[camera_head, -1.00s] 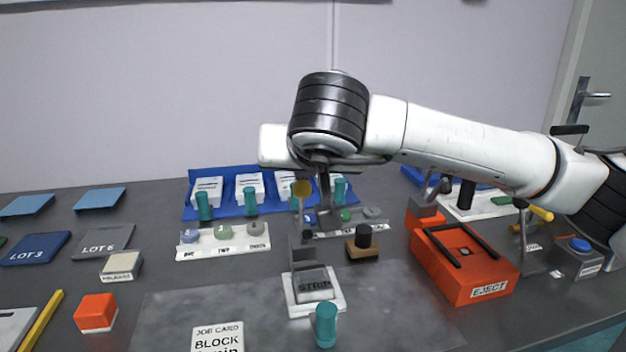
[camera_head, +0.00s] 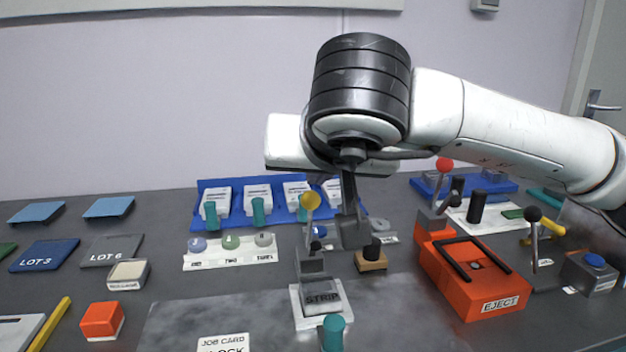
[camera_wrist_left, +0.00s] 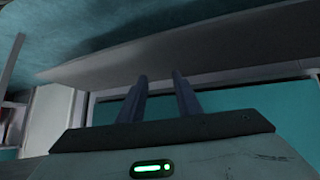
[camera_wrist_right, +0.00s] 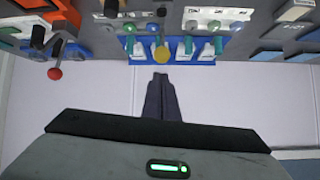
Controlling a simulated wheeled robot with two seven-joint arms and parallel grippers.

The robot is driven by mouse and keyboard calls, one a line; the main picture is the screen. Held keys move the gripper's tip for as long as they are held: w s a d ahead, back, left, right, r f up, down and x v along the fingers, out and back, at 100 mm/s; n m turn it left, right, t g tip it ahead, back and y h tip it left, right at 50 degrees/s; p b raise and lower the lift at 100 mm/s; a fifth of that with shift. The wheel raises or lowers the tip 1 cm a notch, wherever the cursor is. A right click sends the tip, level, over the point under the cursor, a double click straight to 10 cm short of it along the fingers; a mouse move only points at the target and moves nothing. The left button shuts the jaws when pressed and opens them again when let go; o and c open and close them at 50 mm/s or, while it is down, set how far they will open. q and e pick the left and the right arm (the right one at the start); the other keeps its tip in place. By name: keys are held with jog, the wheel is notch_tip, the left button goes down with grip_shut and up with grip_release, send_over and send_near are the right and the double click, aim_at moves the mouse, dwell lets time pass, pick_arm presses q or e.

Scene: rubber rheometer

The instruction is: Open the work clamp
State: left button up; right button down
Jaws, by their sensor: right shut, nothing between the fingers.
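The clamp by the block marked STRIP has a lever with a yellow ball knob (camera_head: 310,200). The lever stands nearly upright above a grey clamp body (camera_head: 312,264) on a white base (camera_head: 310,325). Whether its jaw presses on the STRIP block (camera_head: 322,299) I cannot tell. My right gripper (camera_head: 352,238) points down, shut and empty, just right of the knob in the head view. In the right wrist view the yellow knob (camera_wrist_right: 160,53) lies just beyond the shut fingertips (camera_wrist_right: 160,76). My left gripper (camera_wrist_left: 160,75) shows only in its wrist view, fingers apart and empty.
Right of the clamp stand a black-knobbed wooden block (camera_head: 371,259) and an orange EJECT box (camera_head: 475,275) near a red-knobbed lever (camera_head: 443,163). A teal peg (camera_head: 332,333) stands in front. A blue rack (camera_head: 232,197) with white packs is behind.

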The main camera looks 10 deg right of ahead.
jog(key=v, duration=0.3)
jog(key=shift+s+r, duration=0.25)
jog(key=shift+r, duration=0.1)
